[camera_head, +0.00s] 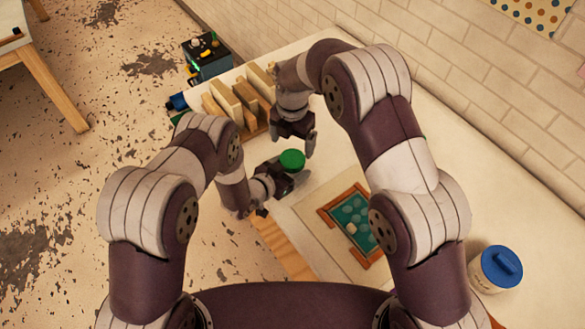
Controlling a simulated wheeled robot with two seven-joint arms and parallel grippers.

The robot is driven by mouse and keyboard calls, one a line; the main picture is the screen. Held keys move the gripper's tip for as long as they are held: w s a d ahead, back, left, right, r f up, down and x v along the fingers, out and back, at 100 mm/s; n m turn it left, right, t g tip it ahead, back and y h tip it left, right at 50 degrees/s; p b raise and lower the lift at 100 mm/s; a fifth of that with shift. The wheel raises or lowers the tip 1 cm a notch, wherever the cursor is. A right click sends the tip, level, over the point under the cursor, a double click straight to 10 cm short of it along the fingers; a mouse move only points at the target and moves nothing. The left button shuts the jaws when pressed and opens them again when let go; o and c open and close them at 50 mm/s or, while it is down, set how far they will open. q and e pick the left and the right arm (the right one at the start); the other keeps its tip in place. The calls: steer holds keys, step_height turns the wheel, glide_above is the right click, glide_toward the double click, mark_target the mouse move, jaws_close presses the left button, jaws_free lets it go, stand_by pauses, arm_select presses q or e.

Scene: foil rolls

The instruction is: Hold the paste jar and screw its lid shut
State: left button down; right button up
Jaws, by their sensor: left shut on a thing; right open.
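I cannot tell how far the lid is screwed down.
A wooden rack (246,104) with upright boards stands behind the grippers, with a dark box (207,58) beyond it. A green wood-framed tray (347,203) with small round pieces lies between my arms. A blue-lidded jar (490,272) stands at right. The table's right side is mostly clear.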

mark_target(292, 159)
step_height(292, 159, down, 6)
stand_by(0.4)
steer(key=shift+c, duration=0.2)
steer(key=c, duration=1)
steer(key=m, duration=0.6)
steer(key=shift+c, duration=0.2)
steer(key=m, duration=0.4)
steer(key=o, duration=1.2)
steer(key=shift+c, duration=0.2)
